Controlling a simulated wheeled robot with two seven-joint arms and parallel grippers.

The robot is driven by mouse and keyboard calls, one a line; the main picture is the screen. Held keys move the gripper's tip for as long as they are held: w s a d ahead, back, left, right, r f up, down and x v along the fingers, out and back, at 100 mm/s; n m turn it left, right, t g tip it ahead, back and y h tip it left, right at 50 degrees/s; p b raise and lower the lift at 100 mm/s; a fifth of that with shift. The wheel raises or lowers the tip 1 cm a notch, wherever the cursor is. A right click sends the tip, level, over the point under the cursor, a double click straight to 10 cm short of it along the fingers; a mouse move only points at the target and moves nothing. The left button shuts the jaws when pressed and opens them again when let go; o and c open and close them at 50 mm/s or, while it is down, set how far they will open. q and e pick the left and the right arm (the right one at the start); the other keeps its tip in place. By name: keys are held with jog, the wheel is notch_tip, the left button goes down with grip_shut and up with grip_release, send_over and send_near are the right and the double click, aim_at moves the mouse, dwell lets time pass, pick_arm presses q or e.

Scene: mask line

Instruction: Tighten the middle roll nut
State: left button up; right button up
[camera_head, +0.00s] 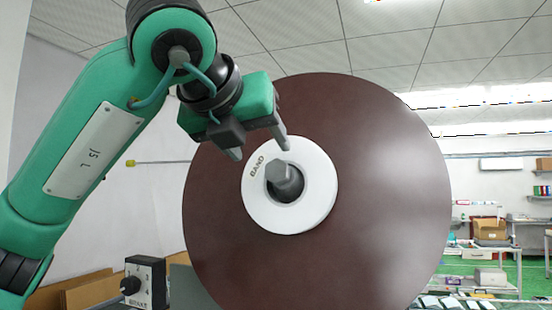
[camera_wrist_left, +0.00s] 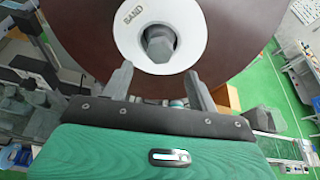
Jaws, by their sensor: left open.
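The roll nut (camera_head: 283,176) is a grey hexagonal nut at the centre of a white ring marked BAND (camera_head: 315,196). The ring sits on the face of a large dark brown disc-shaped roll (camera_head: 390,200). My left gripper (camera_head: 259,151) is open and empty, just above and left of the nut in the head view. In the left wrist view, the nut (camera_wrist_left: 159,44) lies beyond the two fingertips (camera_wrist_left: 160,78) and between their lines, apart from both. My right gripper is not in view.
A black box with a knob (camera_head: 144,283) stands at the lower left, near brown cardboard (camera_head: 92,290). Shelves and a workbench (camera_head: 490,255) stand far to the right on a green floor. The space in front of the roll looks clear.

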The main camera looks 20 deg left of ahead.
aim_at(276, 169)
pick_arm(q)
jog(key=p+x, duration=0.3)
jog(key=x, duration=0.4)
jog(key=shift+w+p, duration=0.25)
jog(key=shift+p, duration=0.1)
jog(key=shift+x, duration=0.75)
jog(key=shift+s+f, duration=0.1)
jog(key=shift+c, duration=0.2)
jog(key=c, duration=0.9)
jog(key=shift+c, duration=0.2)
